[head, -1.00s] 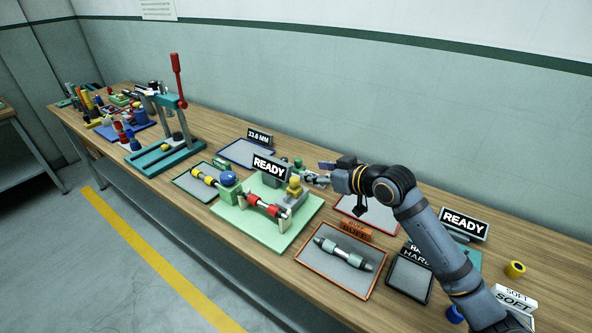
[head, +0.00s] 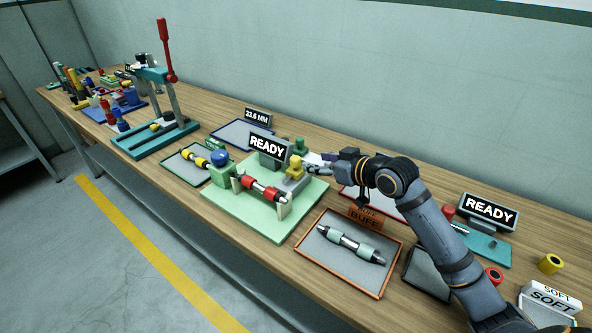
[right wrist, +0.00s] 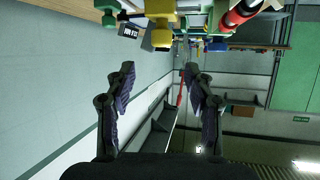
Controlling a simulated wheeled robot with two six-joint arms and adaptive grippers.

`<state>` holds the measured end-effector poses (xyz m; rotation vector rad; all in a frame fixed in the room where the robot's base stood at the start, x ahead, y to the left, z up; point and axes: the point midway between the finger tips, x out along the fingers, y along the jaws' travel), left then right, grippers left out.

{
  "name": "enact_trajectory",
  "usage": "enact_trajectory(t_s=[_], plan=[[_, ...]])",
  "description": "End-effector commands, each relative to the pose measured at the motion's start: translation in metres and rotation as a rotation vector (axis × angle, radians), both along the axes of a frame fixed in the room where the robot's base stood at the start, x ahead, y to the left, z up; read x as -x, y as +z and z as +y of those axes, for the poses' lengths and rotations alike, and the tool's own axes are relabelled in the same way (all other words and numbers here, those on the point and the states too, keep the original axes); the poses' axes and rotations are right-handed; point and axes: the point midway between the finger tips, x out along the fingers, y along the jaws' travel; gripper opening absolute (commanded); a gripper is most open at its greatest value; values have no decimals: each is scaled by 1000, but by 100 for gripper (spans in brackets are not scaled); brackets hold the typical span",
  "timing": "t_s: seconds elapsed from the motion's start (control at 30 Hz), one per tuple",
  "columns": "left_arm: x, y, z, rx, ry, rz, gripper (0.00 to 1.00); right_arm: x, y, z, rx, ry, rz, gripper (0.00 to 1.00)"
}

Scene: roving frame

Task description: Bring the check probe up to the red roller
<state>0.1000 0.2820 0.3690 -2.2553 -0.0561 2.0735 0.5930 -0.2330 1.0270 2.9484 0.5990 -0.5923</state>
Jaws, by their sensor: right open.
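The red roller (head: 261,190) lies on a shaft held between supports on the pale green fixture base (head: 231,213). A grey block with a yellow knob (head: 295,168) stands behind the roller on the same base; it looks like the check probe, apart from the roller. My right gripper (head: 318,163) is just behind and right of that knob. In the right wrist view my right gripper (right wrist: 162,75) is open with nothing between its fingers. The yellow knob (right wrist: 161,36) and red roller (right wrist: 240,12) show beyond the fingertips there. My left gripper is out of view.
A READY display (head: 267,149) stands at the back of the fixture. A blue knob (head: 220,158) sits left of the roller. An orange-rimmed tray (head: 306,261) with a grey-green roller is in front. A teal press (head: 157,139) with a red lever stands left.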

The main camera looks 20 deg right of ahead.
Motion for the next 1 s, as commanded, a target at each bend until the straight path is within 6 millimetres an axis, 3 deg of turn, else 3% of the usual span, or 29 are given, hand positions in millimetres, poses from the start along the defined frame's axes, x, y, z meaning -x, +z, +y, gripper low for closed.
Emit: enact_trajectory(t_s=[0.1,0.27,0.47,0.73,1.0], plan=[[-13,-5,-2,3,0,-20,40,0,-6,0,0,0,-1,54],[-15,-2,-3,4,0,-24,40,-4,-5,1,-3,-2,-2,54],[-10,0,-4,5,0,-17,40,-27,-14,13,-10,-1,0,54],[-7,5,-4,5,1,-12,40,-73,-36,32,-4,0,1,54],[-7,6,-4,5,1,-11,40,-89,-44,38,1,0,0,54]])
